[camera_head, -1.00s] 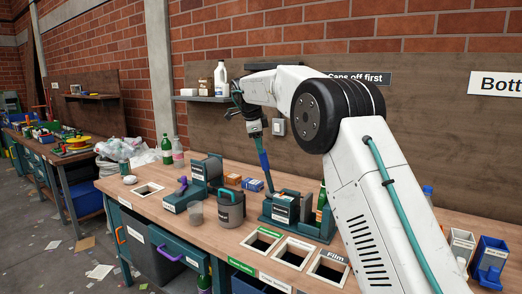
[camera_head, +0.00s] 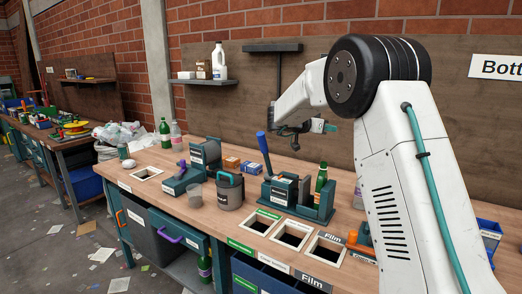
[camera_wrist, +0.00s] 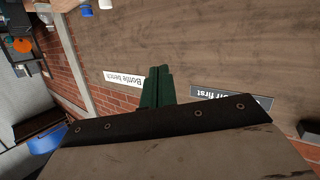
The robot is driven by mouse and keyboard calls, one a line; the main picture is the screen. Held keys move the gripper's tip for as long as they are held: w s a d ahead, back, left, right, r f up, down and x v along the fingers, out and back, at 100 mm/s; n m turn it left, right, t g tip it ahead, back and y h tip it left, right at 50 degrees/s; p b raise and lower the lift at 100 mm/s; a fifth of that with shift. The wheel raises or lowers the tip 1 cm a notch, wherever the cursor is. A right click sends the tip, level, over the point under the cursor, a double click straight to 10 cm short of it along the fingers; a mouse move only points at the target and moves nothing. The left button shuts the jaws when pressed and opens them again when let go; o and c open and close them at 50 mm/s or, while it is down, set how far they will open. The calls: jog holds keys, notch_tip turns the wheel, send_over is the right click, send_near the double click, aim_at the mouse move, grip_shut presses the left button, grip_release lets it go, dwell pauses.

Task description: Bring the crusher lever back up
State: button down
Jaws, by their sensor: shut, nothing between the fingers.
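The crusher (camera_head: 297,196) is a teal machine on the wooden bench. Its blue lever (camera_head: 263,150) stands nearly upright, its top leaning slightly left. A green bottle (camera_head: 321,178) stands upright at the crusher's right part. My gripper (camera_head: 331,127) is right of the lever and above the crusher, apart from both, pointing right. In the wrist view its green fingers (camera_wrist: 158,75) are shut together with nothing between them. The lever does not show in the wrist view.
A teal device with a purple handle (camera_head: 180,168) and a grey lidded can (camera_head: 230,192) stand left of the crusher. Bench openings (camera_head: 292,235) lie in front. A wall shelf (camera_head: 203,83) holds a white jug (camera_head: 218,60). My arm covers the bench's right part.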

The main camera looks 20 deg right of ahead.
jog(key=s+a+f+m+t+y, duration=0.2)
jog(key=a+f+m+t+y, duration=0.4)
jog(key=a+m+t+y, duration=0.75)
jog(key=s+a+f+m+t+y, duration=0.1)
jog(key=a+f+m+t+y, duration=0.55)
jog(key=m, duration=1.15)
jog(key=w+a+r+g, duration=0.2)
jog(key=w+r, duration=0.2)
jog(key=w, duration=0.7)
jog(key=shift+a+r, duration=0.25)
jog(key=shift+a, duration=0.05)
